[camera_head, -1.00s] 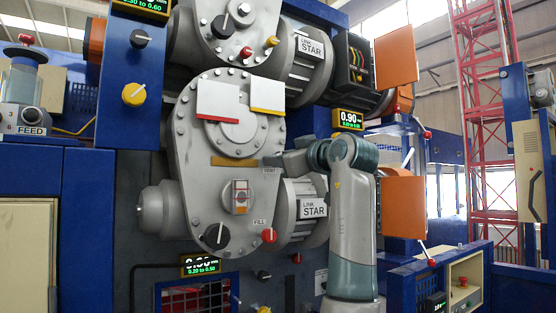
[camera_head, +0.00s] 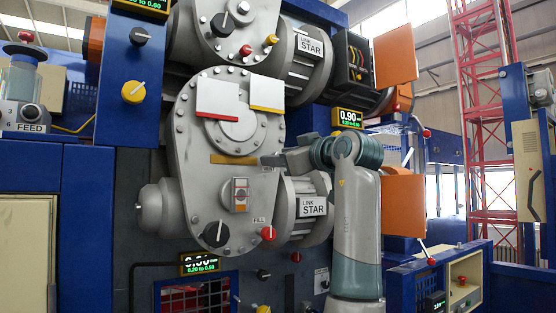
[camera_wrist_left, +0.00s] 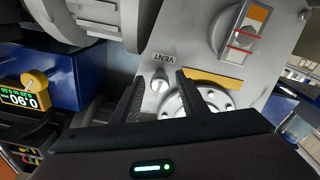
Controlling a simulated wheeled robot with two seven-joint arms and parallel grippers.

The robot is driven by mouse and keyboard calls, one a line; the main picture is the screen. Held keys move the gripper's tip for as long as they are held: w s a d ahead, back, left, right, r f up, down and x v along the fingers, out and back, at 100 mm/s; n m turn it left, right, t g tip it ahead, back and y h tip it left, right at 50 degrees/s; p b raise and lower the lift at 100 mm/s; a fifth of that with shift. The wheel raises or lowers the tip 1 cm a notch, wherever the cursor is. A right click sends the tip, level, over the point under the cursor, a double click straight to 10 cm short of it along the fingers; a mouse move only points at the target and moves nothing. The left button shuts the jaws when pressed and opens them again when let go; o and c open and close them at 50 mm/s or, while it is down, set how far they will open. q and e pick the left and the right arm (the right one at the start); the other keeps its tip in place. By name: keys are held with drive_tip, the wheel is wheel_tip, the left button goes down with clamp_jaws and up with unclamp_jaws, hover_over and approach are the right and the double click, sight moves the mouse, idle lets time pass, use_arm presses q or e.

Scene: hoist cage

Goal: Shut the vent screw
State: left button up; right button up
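The vent screw (camera_wrist_left: 160,83) is a small pale knob beside the VENT label (camera_wrist_left: 163,58) on the grey gearbox cover. In the left wrist view it lies between the lines of my left gripper's two dark fingers (camera_wrist_left: 160,98), closer to the left one. The fingers are apart with nothing clamped; I cannot tell whether they touch the screw. In the head view my left gripper (camera_head: 274,160) is at the right edge of the grey gearbox cover (camera_head: 205,150), and the screw is hidden there. My right gripper is not in view.
A sight glass (camera_head: 240,195) and FILL label (camera_head: 259,220) sit lower on the cover. A red knob (camera_head: 268,233) and black knob (camera_head: 216,234) are near its bottom. The motor (camera_head: 306,208) is close on the right. A 0.90 display (camera_head: 348,118) is above my arm.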

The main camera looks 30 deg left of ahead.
use_arm(q)
drive_tip(key=b+v, duration=0.6)
drive_tip(key=v, duration=1)
drive_tip(key=shift+d, duration=0.2)
